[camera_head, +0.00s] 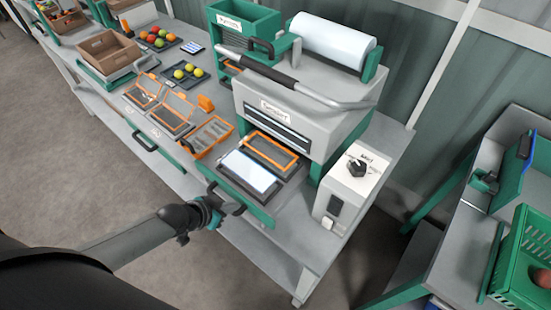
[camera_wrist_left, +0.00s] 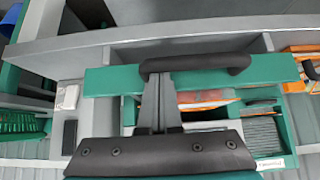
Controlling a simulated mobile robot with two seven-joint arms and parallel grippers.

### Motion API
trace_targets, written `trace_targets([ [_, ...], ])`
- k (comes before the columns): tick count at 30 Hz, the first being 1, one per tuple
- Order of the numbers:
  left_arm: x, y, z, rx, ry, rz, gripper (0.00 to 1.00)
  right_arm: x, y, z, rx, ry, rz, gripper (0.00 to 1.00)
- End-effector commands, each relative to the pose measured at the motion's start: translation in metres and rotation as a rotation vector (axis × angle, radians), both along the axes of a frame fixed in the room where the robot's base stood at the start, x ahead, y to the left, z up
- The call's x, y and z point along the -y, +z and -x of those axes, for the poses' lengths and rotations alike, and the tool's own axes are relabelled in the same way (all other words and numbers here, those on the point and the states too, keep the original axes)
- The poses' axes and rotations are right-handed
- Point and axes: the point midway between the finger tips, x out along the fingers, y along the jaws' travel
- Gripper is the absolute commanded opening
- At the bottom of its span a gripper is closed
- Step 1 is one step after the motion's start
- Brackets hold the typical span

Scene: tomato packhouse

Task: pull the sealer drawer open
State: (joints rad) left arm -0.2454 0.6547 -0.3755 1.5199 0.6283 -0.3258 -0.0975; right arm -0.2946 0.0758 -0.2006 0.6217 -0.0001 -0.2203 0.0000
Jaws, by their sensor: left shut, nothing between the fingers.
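The grey and green sealer (camera_head: 300,105) stands on the bench with its lever at the front. Its drawer (camera_head: 247,206) sticks out toward me at the sealer's lower front, with a white sheet (camera_head: 247,171) and an orange frame (camera_head: 269,150) showing on top. My left gripper (camera_head: 215,203) is at the drawer's black handle (camera_head: 236,210). In the left wrist view the gripper (camera_wrist_left: 159,78) is shut and empty, its fingertips at the left part of the handle (camera_wrist_left: 205,65). I cannot tell whether the tips are hooked behind it. My right gripper is not in view.
A control box (camera_head: 350,185) with a black knob stands right of the drawer. Orange-framed trays (camera_head: 212,135) and trays of tomatoes lie on the bench to the left. A bench drawer handle (camera_head: 146,142) projects in front. A green crate (camera_head: 522,262) is at far right.

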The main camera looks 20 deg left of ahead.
Motion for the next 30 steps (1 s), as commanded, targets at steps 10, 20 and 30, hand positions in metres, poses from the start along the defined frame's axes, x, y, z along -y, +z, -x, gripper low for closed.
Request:
trace_targets([
  [10,-0.005,0.001,0.015,0.003,0.001,0.002,0.00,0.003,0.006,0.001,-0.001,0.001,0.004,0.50],
  [20,-0.005,0.001,0.014,0.004,0.001,0.002,0.00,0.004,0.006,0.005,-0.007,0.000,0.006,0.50],
  [30,-0.004,0.014,0.015,0.005,0.000,0.002,0.00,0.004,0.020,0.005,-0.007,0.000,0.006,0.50],
])
